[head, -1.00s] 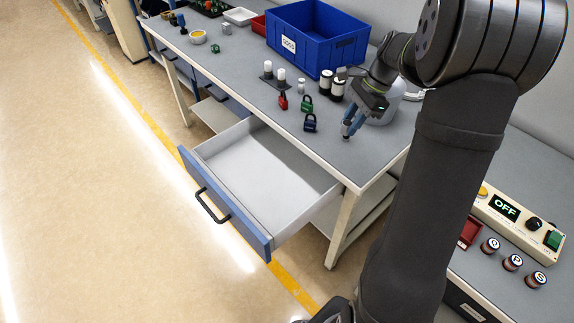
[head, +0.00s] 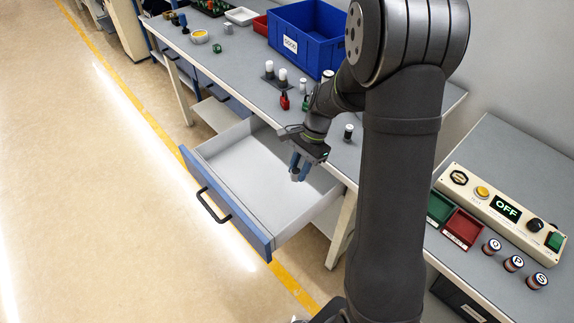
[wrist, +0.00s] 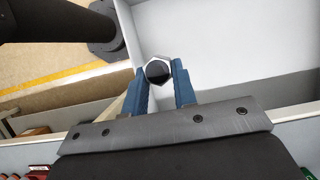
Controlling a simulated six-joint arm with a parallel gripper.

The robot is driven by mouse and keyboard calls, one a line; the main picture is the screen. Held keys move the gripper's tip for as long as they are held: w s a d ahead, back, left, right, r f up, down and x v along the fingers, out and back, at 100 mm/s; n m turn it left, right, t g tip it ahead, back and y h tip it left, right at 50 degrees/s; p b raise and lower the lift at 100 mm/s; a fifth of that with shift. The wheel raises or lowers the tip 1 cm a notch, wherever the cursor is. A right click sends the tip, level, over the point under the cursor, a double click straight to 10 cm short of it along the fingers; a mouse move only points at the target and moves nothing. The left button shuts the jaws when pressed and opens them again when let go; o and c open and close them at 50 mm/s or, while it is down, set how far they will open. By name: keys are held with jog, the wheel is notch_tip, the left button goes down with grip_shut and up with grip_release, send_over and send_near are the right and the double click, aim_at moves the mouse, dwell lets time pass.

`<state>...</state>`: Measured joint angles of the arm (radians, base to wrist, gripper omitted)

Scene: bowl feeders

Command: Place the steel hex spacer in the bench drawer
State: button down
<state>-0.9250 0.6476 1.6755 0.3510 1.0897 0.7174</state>
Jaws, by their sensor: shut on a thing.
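The steel hex spacer (wrist: 157,69) is held between the blue fingers of my gripper (wrist: 159,84) in the wrist view, its hexagonal end with a dark round centre facing the camera. In the head view my gripper (head: 299,168) is over the right part of the open bench drawer (head: 235,172). The drawer has a blue front with a black handle and a pale, empty-looking interior. In the wrist view the drawer's pale floor (wrist: 225,50) lies beyond the spacer. The spacer is hard to make out in the head view.
The bench top (head: 230,70) carries a blue bin (head: 290,46), white-topped cylinders (head: 275,78) and a red padlock (head: 285,101) near the drawer. A control panel (head: 500,205) marked OFF stands at right. Open floor lies left of the drawer.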

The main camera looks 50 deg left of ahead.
aim_at(294, 210)
notch_tip(294, 210, down, 17)
dwell(0.6)
jog(key=shift+f, duration=0.1)
jog(key=c, duration=1.2)
grip_release()
jog(key=shift+o, duration=0.2)
jog(key=v, duration=1.2)
jog(key=x, duration=1.2)
jog(key=shift+r, duration=1.85)
